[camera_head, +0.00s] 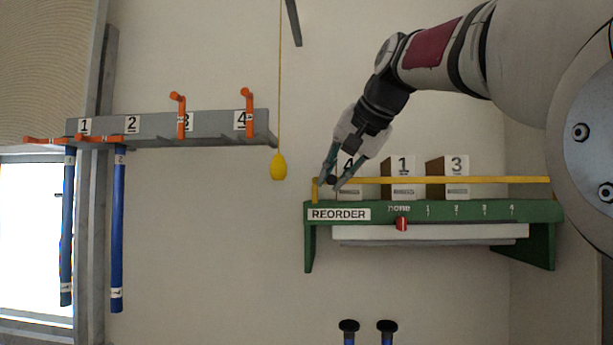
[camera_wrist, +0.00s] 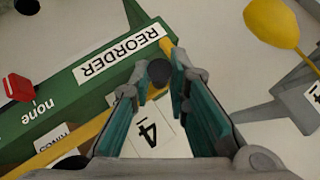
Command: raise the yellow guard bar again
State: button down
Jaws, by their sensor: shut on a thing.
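The yellow guard bar (camera_head: 480,180) runs level along the front of the green REORDER shelf (camera_head: 310,238), across the lower part of the numbered boxes. Its left end is near a short yellow post (camera_head: 316,190). My gripper (camera_head: 333,186) is at this left end, pointing down. In the wrist view its teal-padded fingers (camera_wrist: 160,80) are on either side of a dark round knob (camera_wrist: 158,72), close to the yellow post. The yellow bar also shows in the wrist view (camera_wrist: 70,143), running to the lower left. The fingers partly hide the bar's end and the box marked 4 (camera_wrist: 152,132).
Boxes marked 1 (camera_head: 403,165) and 3 (camera_head: 456,165) stand behind the bar. A red pointer (camera_head: 402,224) is at "none". A yellow pull weight (camera_head: 279,167) hangs left of the shelf. A grey rack (camera_head: 155,128) with orange levers and blue rods is farther left.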

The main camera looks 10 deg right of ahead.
dwell(0.3)
jog(key=c, duration=1.5)
grip_release()
jog(key=shift+w+d, duration=0.1)
jog(key=shift+w, duration=0.05)
jog(key=shift+c, duration=0.2)
jog(key=v, duration=1.2)
jog(key=shift+f, duration=0.15)
